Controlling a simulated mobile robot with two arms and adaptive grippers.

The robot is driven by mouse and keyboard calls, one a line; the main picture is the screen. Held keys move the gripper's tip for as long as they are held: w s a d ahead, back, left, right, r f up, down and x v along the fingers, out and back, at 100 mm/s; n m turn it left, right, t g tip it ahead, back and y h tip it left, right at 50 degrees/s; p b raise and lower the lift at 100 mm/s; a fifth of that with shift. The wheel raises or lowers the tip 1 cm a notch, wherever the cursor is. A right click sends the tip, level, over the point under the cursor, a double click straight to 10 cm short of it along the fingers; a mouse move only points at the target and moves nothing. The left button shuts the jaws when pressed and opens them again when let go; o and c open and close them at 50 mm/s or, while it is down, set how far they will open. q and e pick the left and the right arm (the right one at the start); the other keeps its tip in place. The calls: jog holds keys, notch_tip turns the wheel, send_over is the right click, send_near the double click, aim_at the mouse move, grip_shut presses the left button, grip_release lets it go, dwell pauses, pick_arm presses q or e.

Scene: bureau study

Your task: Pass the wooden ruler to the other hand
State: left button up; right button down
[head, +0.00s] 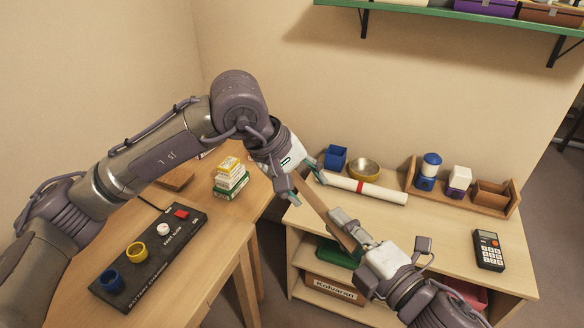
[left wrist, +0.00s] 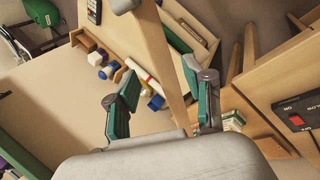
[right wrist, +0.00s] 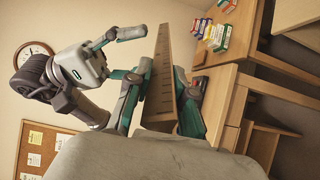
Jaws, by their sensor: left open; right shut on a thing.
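The wooden ruler (head: 319,206) is a long flat brown strip, held up in the air in front of the shelf unit. My right gripper (head: 350,231) is shut on its lower part; in the right wrist view the ruler (right wrist: 164,85) stands out between the fingers, with tick marks showing. My left gripper (head: 303,184) is open at the ruler's upper end. In the left wrist view the ruler (left wrist: 168,70) passes across the gap between the spread fingers, which do not appear to grip it.
The left desk bears a black control box (head: 150,259) and stacked small boxes (head: 231,179).

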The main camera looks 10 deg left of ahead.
pick_arm(q)
jog(key=shift+x, duration=1.1)
grip_shut()
jog(key=shift+r, duration=0.1)
pick_arm(e)
jog(key=c, duration=0.9)
grip_release()
jog(key=shift+c, duration=0.2)
